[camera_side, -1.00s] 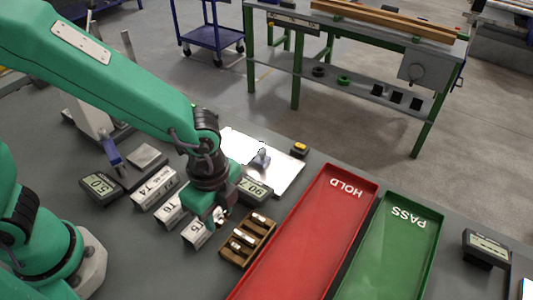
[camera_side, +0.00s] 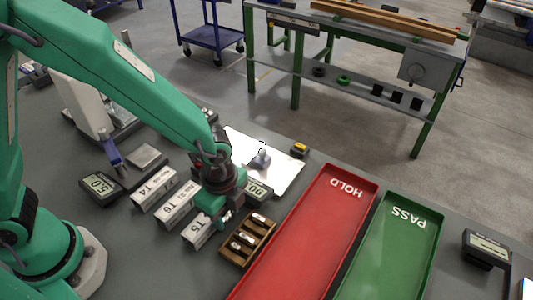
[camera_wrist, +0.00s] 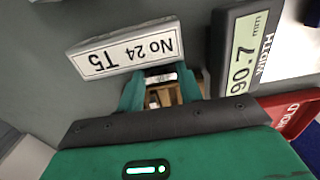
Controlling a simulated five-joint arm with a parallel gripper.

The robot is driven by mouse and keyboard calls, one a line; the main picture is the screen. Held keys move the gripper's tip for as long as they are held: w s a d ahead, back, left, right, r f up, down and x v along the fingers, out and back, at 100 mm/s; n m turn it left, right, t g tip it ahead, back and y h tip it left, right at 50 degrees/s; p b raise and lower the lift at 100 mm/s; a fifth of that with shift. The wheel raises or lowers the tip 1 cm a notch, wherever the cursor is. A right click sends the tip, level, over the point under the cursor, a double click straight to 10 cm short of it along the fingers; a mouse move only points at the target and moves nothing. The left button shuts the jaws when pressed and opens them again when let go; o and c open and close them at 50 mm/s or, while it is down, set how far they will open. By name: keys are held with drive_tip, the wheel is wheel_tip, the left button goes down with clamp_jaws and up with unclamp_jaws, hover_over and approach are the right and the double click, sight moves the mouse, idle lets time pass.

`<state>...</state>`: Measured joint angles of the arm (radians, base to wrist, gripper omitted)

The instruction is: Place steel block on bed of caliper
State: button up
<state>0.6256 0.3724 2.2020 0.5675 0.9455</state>
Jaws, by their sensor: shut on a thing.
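My gripper (camera_side: 222,219) hangs over the area between the T5 label block and the small wooden rack in the side view. In the wrist view its green fingers (camera_wrist: 161,84) are shut on a small steel block (camera_wrist: 162,74), largely hidden between them. The wooden rack (camera_side: 237,257) holds several more small steel pieces. I cannot tell for sure which part is the caliper's bed.
White label blocks T4 (camera_side: 153,189), T6 (camera_side: 176,208) and T5 (camera_side: 198,231) stand left of the gripper. A red HOLD tray (camera_side: 333,197) and a green PASS tray (camera_side: 388,245) lie to the right. A white plate (camera_side: 285,175) lies behind.

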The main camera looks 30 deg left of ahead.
sight(226, 215)
drive_tip(key=shift+f, duration=0.35)
drive_tip(key=o, duration=1)
drive_tip(key=shift+r, duration=0.25)
drive_tip(key=shift+r, duration=5.95)
